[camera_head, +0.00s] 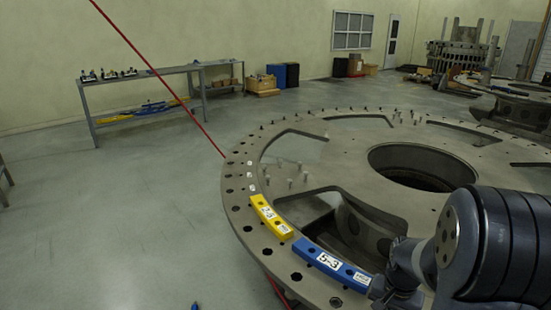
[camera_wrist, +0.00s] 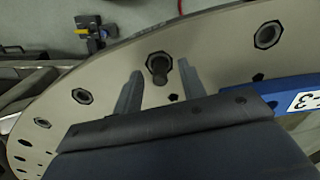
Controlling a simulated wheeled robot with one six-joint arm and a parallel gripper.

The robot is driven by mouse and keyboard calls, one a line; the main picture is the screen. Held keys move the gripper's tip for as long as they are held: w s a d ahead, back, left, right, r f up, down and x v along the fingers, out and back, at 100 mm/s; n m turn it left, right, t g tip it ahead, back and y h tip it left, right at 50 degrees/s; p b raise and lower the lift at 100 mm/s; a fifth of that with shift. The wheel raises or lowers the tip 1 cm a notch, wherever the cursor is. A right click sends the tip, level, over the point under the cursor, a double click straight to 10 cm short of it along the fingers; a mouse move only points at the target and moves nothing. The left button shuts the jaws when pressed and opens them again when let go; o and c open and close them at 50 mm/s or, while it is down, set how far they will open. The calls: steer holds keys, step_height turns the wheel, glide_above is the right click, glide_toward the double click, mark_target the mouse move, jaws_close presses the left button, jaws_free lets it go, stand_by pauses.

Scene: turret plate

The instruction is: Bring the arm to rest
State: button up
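The turret plate (camera_head: 237,206) is a large grey ring with holes along its rim. My arm comes in from the right in the head view, and my gripper lies low beside the blue segment there. In the wrist view my gripper (camera_wrist: 159,70) has its two fingers apart, with a bolt or hole (camera_wrist: 159,65) of the plate showing between them. No held object shows. A blue segment (camera_head: 332,263) marked 5-3 lies on the rim, and its end (camera_wrist: 285,96) shows at the right of the wrist view. A yellow segment (camera_head: 270,217) lies beside it.
A red line (camera_head: 170,90) slants down from above to the plate. Several upright pins (camera_head: 291,183) stand on the plate beside its openings. A bench (camera_head: 150,75) with parts stands by the far wall. The floor left of the plate is mostly clear.

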steer(key=shift+r, duration=0.65)
